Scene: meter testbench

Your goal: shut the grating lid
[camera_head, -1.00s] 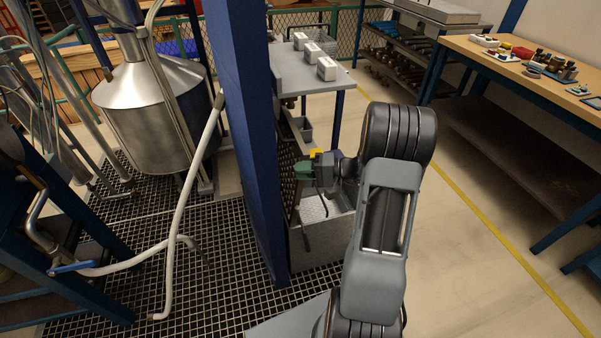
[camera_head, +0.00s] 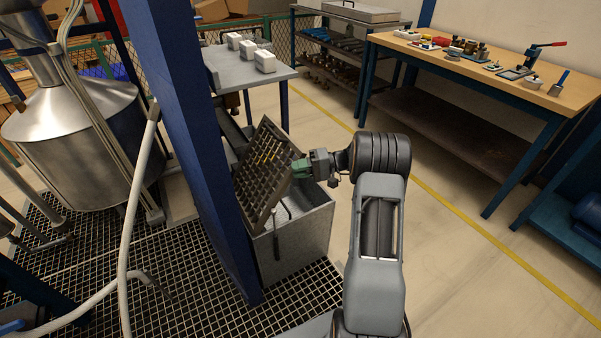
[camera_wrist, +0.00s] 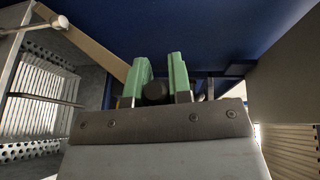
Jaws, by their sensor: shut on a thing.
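The grating lid (camera_head: 262,172) is a dark grid panel in the head view. It stands tilted, partly raised over a grey metal box (camera_head: 305,237), whose right part of the opening shows. My gripper (camera_head: 301,168), with green fingers, is at the lid's upper right edge and shut on it. The fingers hide the exact contact. In the wrist view my green fingers (camera_wrist: 160,80) stand a small gap apart with a dark round piece between them; I cannot tell whether that piece belongs to the lid.
A blue post (camera_head: 190,150) stands close to the left of the lid. A grey table (camera_head: 225,70) with white boxes is behind it. A dark-handled rod (camera_head: 277,235) hangs at the box's front. A wooden workbench (camera_head: 480,65) is at the right. Floor between is clear.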

